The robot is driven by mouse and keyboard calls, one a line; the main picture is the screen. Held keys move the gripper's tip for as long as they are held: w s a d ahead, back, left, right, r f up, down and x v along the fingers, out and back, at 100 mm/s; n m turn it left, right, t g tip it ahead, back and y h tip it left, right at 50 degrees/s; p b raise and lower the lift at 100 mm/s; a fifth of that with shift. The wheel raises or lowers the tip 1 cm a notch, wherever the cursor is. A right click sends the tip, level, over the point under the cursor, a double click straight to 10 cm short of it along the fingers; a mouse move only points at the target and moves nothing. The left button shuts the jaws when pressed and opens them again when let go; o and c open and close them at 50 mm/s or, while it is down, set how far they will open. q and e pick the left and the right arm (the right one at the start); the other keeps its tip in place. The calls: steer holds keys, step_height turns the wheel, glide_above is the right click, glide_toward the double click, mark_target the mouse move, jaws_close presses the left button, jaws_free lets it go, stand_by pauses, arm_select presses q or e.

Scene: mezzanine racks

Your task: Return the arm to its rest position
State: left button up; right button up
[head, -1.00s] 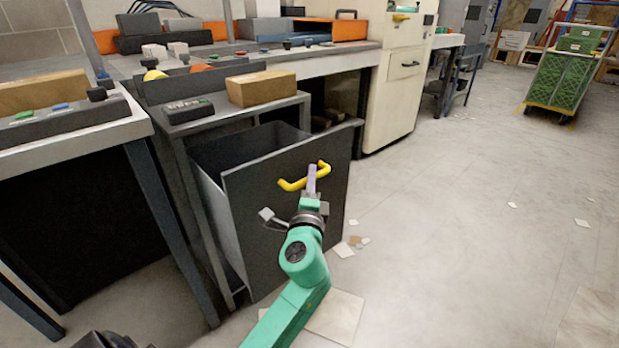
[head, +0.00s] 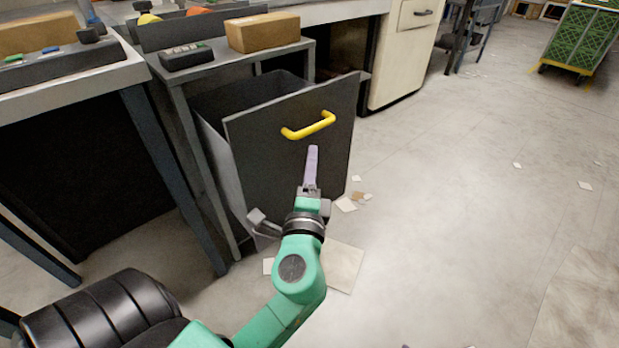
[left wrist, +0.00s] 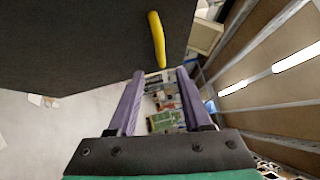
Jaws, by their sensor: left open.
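My left gripper (head: 311,168) is in front of the grey drawer front (head: 285,160), a little below its yellow handle (head: 308,125). In the left wrist view its two purple fingers (left wrist: 153,100) are apart with nothing between them. The yellow handle (left wrist: 157,40) shows beyond the fingertips there, clear of them. The green left arm comes up from the bottom of the head view. The drawer stands pulled out from under the bench. My right gripper is not in view.
A cardboard box (head: 263,32) and a dark keypad device (head: 185,56) sit on the bench above the drawer. Paper scraps (head: 346,204) lie on the floor beside the drawer. A cart with green crates (head: 580,40) stands at the far right. The floor on the right is mostly open.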

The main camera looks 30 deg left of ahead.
arm_select(q)
steer(key=shift+v, duration=1.45)
